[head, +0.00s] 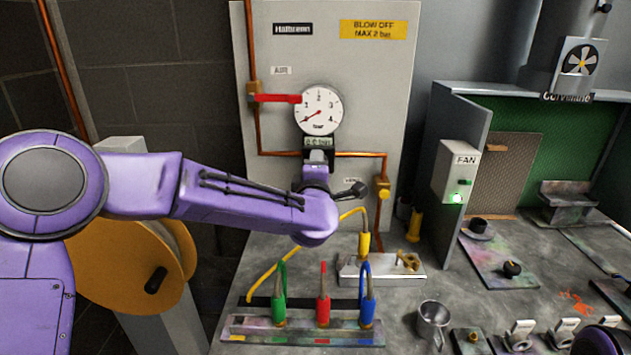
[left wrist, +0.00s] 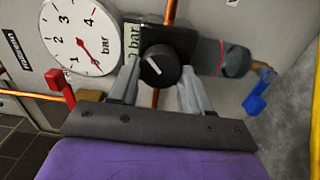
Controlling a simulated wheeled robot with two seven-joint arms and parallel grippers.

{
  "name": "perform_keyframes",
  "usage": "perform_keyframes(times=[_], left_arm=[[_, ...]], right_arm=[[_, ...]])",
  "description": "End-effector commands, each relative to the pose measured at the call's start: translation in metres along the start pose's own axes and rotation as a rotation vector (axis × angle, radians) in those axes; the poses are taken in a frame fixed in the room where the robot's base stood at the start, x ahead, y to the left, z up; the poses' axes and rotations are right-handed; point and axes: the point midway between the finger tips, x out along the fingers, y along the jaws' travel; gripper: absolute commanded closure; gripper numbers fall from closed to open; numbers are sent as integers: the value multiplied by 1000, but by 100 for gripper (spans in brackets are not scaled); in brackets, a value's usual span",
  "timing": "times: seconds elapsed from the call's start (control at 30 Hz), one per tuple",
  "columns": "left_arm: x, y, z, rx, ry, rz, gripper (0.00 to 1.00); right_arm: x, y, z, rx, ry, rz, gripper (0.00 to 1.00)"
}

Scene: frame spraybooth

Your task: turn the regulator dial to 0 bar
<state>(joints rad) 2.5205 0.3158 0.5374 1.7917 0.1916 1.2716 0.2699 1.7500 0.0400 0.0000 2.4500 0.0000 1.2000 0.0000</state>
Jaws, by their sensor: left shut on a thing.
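The regulator dial (left wrist: 160,66) is a black round knob with a white pointer mark, seen in the left wrist view. The pointer slants toward the upper left of that picture. My left gripper (left wrist: 160,84) has one finger on each side of the dial and is shut on it. In the head view my left gripper (head: 318,162) is at the panel just below the gauge and hides the dial. The white gauge (head: 319,111) has its red needle toward the lower left, below the 1. A small bar readout (head: 318,142) sits under it; its number is unclear. My right gripper is out of view.
Copper pipes run along the panel (head: 290,50). Green, red and blue hose fittings (head: 322,308) stand on the bench below. A metal cup (head: 433,320) stands to their right.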

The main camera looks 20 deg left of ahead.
Motion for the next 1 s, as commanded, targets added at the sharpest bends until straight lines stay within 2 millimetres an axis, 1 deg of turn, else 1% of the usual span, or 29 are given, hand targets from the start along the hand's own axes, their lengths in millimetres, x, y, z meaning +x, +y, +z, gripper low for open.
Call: perform_keyframes(times=[0.03,0.5,0.8,1.0], left_arm=[[1,-4,0,-45,1,7,82],[1,-2,0,-485,10,15,83],[1,1,0,-701,13,18,83],[1,3,0,-788,15,20,83]], right_arm=[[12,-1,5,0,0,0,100],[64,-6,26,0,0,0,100],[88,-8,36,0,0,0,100],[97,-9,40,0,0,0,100]])
